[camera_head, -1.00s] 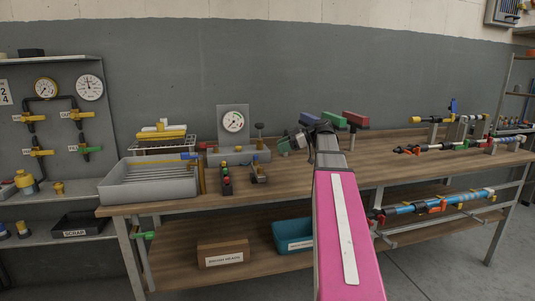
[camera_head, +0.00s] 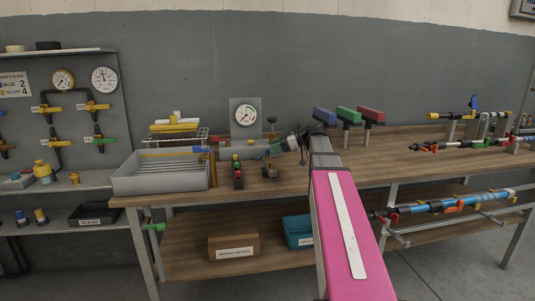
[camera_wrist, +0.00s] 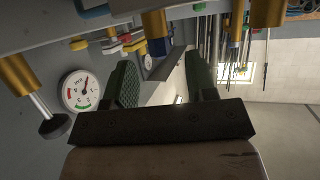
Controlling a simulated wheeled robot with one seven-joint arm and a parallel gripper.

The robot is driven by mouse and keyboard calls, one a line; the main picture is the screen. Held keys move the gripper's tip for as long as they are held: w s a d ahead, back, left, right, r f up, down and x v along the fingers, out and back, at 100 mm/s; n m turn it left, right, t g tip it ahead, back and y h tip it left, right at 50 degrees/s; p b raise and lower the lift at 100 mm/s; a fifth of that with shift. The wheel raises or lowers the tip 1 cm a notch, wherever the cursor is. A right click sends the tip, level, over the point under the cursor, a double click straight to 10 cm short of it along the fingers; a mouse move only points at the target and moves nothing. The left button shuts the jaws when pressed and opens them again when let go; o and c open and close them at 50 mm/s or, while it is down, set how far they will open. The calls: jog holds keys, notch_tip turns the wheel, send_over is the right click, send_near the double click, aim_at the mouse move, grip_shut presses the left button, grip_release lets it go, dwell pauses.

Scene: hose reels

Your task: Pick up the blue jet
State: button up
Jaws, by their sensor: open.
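Several blue things show, and I cannot tell for sure which is the blue jet. A blue-ended yellow rod (camera_head: 201,150) lies across the grey tray (camera_head: 160,185) on the bench. A small blue-based fitting (camera_head: 22,218) and a yellow-and-blue one beside it stand on the lower left shelf. My gripper (camera_head: 284,146) is above the bench, right of the dial gauge, apart from these blue things. In the wrist view my gripper (camera_wrist: 163,75) has its two dark green pads spread, with nothing between them.
A dial gauge (camera_head: 246,116) stands behind the bench fixture. Blue, green and red blocks (camera_head: 347,114) stand on posts behind my arm. Assembled pipes (camera_head: 470,145) lie on the right of the bench. A teal bin (camera_head: 298,231) and a brown box (camera_head: 233,247) sit below.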

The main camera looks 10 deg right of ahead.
jog(key=shift+w+a+f, duration=0.15)
jog(key=shift+a+f, duration=0.15)
jog(key=shift+a, duration=0.35)
grip_shut()
jog(key=shift+r, duration=0.1)
